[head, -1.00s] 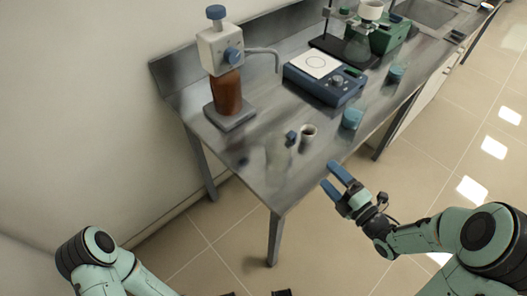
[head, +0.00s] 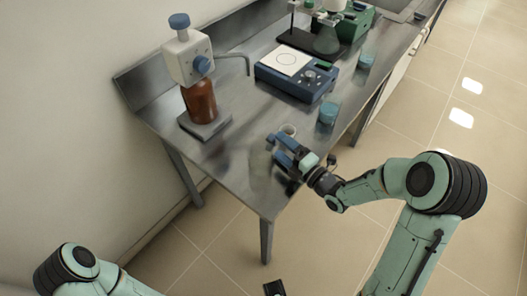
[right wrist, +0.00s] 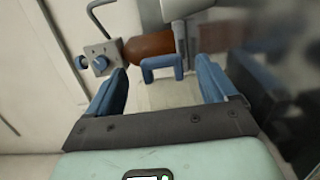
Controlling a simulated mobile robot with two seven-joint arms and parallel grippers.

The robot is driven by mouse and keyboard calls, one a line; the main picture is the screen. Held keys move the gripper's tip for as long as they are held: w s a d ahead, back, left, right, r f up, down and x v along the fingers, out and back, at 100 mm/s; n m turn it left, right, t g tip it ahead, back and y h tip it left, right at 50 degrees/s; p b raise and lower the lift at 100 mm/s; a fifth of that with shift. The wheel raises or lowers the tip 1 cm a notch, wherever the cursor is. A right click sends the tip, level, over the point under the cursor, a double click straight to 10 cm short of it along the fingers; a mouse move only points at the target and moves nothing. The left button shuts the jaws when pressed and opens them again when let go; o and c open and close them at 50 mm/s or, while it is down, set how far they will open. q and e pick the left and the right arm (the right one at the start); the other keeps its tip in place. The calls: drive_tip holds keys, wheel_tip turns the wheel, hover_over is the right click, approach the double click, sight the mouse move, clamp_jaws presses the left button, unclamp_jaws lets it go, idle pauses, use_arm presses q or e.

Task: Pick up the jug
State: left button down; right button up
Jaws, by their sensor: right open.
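The jug (head: 261,163) looks clear and faint, and stands on the front corner of the metal bench (head: 232,180). Its outline is hard to make out in the head view. In the right wrist view a blue handle-like part (right wrist: 161,67), which looks like the jug's handle, shows ahead between the fingers. My right gripper (head: 277,149) is open at the jug's right side, its blue fingers partly covering it. In the right wrist view the two fingers (right wrist: 160,82) stand apart with nothing clamped between them. My left arm shows at the bottom left; its gripper is out of frame.
A brown bottle with a white and blue dispenser head (head: 201,102) stands behind the jug. A small white cup (head: 288,131) is close behind my right gripper. A blue hotplate (head: 297,76) and blue-topped glassware (head: 327,113) stand farther along the bench.

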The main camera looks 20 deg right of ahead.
sight(270, 142)
drive_tip(key=w+a, duration=0.1)
drive_tip(key=w+a+p, duration=0.1)
drive_tip(key=w, duration=0.1)
drive_tip(key=shift+w+a, duration=0.2)
drive_tip(key=shift+a, duration=0.05)
drive_tip(key=shift+w+a, duration=0.1)
drive_tip(key=shift+w, duration=0.25)
drive_tip(key=c, duration=1.1)
drive_tip(key=shift+o, duration=0.2)
